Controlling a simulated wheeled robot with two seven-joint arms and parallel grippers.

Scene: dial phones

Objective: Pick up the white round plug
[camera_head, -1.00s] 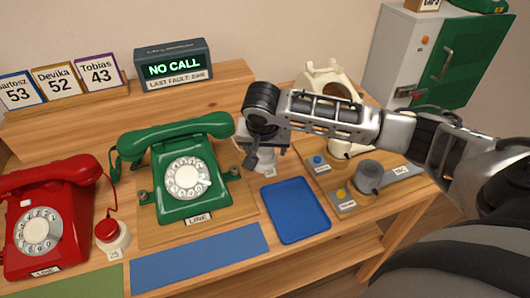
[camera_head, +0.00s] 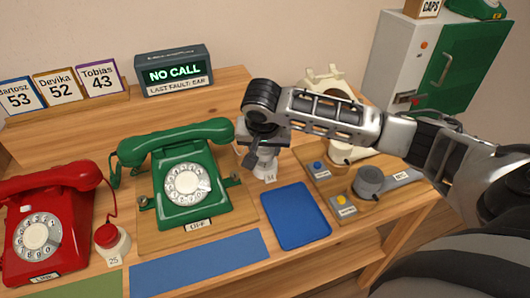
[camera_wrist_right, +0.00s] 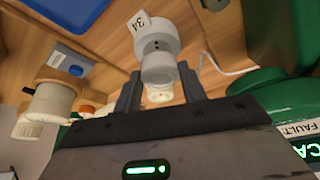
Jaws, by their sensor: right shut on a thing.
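The white round plug (camera_wrist_right: 160,93) shows in the right wrist view between the two dark fingers of my right gripper (camera_wrist_right: 160,86), which are shut on it. Beyond it is a pale round body (camera_wrist_right: 158,58) with a tag (camera_wrist_right: 140,22) reading 34. In the head view my right gripper (camera_head: 262,150) points down at the pale piece (camera_head: 265,164), just right of the green phone (camera_head: 185,175). The fingers and wrist hide much of the plug there. I cannot tell whether it is clear of the surface beneath. My left gripper is not in view.
A red phone (camera_head: 42,225) and a red-capped white plug (camera_head: 111,241) stand left. A blue tray (camera_head: 296,215) lies in front. A grey knob (camera_head: 369,181) and a cream phone (camera_head: 327,78) are to the right. A pale cord (camera_wrist_right: 228,71) runs beside the plug.

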